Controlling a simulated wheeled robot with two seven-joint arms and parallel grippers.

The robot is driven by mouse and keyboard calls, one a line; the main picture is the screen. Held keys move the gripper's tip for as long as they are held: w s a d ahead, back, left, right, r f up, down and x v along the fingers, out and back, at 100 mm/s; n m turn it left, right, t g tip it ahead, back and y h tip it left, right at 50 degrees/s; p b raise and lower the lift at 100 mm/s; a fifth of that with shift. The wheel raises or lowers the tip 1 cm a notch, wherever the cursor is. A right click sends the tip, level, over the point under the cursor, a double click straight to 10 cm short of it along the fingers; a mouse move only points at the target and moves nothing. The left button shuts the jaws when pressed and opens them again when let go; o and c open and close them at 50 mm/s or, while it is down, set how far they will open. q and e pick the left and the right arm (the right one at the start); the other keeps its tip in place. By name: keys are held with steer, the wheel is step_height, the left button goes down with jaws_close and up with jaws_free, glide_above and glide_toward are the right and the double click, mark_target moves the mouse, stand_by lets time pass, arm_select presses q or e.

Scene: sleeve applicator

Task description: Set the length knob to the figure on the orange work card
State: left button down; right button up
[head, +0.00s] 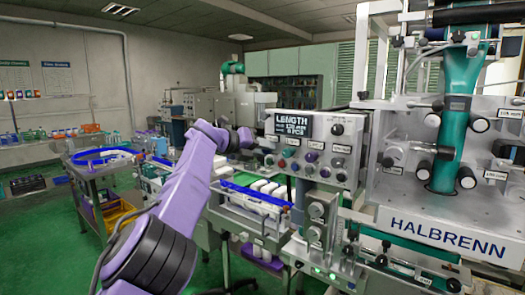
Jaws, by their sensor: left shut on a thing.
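The control panel (320,150) stands right of centre, with a dark display (293,125) reading LENGTH, a millimetre figure that looks like 135, and a PCS line. A black knob (337,129) sits right of the display. Several smaller knobs and buttons, one of them purple (310,157), sit below it. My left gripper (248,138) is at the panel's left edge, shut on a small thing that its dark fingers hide. I cannot tell which control that is. I cannot make out the orange work card. My right gripper is not in view.
The HALBRENN machine (447,230) with a teal column fills the right side. A tray of white items (262,190) lies below the panel. A cart (100,180) with a blue-rimmed top stands at left. Green floor (45,250) is open at lower left.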

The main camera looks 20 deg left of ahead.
arm_select(q)
steer(key=shift+f, duration=0.1)
stand_by(0.3)
steer(key=c, duration=0.8)
jaws_free()
steer(key=b+v, duration=0.5)
steer(key=v, duration=0.5)
steer(key=shift+s+r, duration=0.2)
steer(key=shift+s, duration=0.05)
